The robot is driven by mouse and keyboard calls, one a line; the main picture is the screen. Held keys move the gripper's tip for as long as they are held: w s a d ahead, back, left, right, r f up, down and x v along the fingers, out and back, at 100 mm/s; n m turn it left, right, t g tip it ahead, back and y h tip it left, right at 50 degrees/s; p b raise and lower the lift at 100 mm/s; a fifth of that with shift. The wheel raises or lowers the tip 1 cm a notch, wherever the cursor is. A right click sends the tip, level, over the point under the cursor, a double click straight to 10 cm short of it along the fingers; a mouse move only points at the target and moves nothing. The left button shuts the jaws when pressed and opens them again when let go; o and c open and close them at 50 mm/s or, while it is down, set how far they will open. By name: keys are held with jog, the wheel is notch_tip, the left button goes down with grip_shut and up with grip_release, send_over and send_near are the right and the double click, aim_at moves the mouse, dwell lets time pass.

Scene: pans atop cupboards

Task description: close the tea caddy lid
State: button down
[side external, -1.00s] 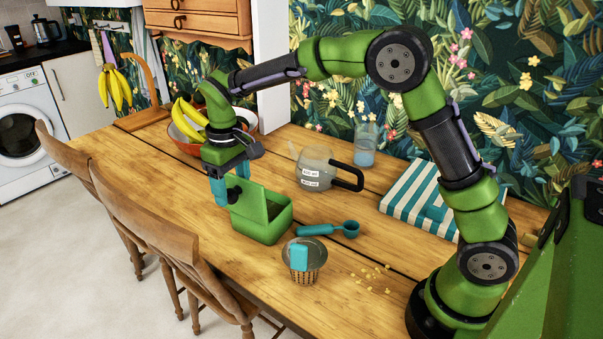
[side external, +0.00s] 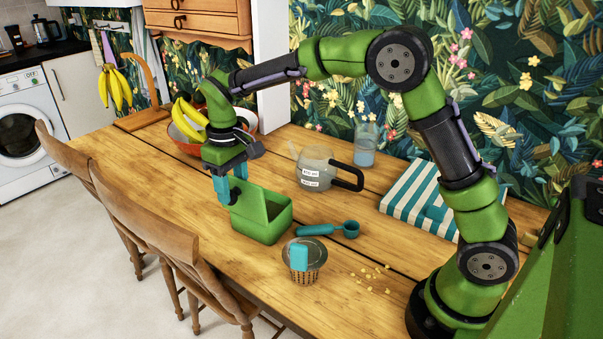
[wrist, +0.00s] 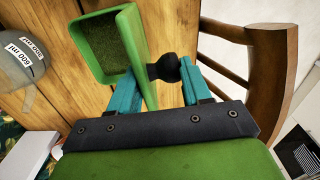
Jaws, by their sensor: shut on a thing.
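The green tea caddy (side external: 268,229) stands on the wooden table, with its lid (side external: 251,203) raised nearly upright. In the wrist view the open caddy (wrist: 98,45) shows a dark inside, and the lid (wrist: 134,45) has a round black knob (wrist: 163,68) on its outer face. My gripper (side external: 232,188) is at the lid's upper part, with its teal fingers on either side. In the wrist view my gripper (wrist: 158,88) is shut on the lid, one finger on its inner side and the other against the knob. The knob is largely hidden in the side view.
A teal scoop (side external: 330,230) lies right of the caddy, and a strainer basket with a teal clip (side external: 303,262) stands in front. A glass pot (side external: 315,172), fruit bowl (side external: 185,143) and striped cloth (side external: 415,200) are further back. Chairs (side external: 150,225) line the near edge.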

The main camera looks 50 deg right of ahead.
jog(key=shift+d+r+y, duration=0.1)
jog(key=shift+d+y, duration=0.15)
jog(key=shift+y, duration=0.05)
jog(key=shift+w+d+r+y, duration=0.1)
jog(key=shift+d+y, duration=0.5)
jog(key=shift+d, duration=0.15)
jog(key=w+d+f+g+y, duration=0.1)
jog(key=d+f+y, duration=0.6)
jog(key=d+y, duration=0.4)
jog(key=shift+f+g+y, duration=0.2)
jog(key=shift+g+y, duration=0.1)
jog(key=shift+y, duration=0.9)
jog(key=c, duration=0.7)
grip_release()
